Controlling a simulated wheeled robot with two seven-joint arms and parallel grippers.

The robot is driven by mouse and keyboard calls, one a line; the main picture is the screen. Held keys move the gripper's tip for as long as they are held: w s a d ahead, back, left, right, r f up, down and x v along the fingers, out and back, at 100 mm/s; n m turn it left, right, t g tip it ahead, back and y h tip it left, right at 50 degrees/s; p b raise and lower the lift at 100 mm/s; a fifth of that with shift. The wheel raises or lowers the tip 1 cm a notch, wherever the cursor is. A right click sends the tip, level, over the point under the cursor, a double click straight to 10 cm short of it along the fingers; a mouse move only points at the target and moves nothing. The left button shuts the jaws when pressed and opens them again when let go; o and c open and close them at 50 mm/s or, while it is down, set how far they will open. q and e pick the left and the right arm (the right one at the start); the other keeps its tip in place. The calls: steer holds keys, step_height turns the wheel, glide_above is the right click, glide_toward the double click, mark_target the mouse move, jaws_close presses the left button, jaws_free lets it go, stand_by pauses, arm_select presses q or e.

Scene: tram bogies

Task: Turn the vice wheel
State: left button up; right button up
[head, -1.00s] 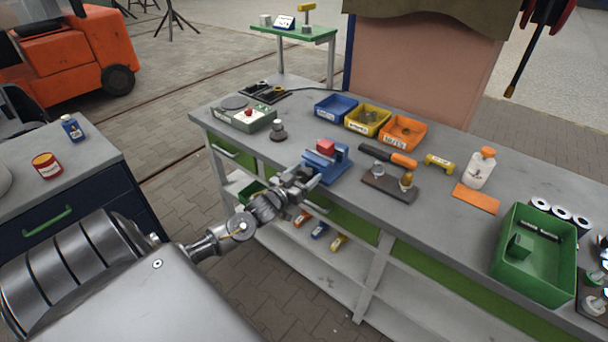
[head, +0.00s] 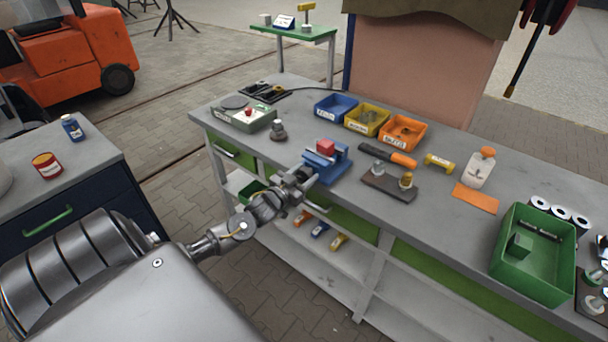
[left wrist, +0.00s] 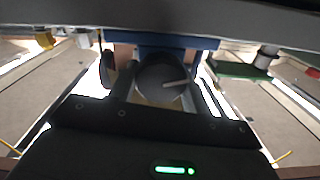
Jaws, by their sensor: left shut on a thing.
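The blue vice (head: 328,165) stands at the front edge of the grey workbench and has a red block (head: 325,147) at its top, between the jaws. My left gripper (head: 301,181) is at the vice's near side, over the bench edge. In the left wrist view, the round dark vice wheel (left wrist: 158,76) with a pale mark on it sits between the two fingers. The left gripper is shut on the wheel. In the head view the gripper hides the wheel. My right gripper is not in view.
On the grey bench (head: 290,109), a small dark weight (head: 278,132) stands left of the vice. A fixture plate (head: 386,185) and an orange-handled tool (head: 390,155) lie to its right. Blue, yellow and orange bins (head: 403,132) stand behind. A green crate (head: 535,255) stands at the right.

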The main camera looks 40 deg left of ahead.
arm_select(q)
steer(key=m, duration=0.4)
steer(key=shift+d+m, duration=0.1)
steer(key=shift+m, duration=0.2)
steer(key=m, duration=0.4)
steer(key=shift+d+f+m, duration=0.1)
steer(key=shift+m, duration=0.3)
steer(key=o, duration=1)
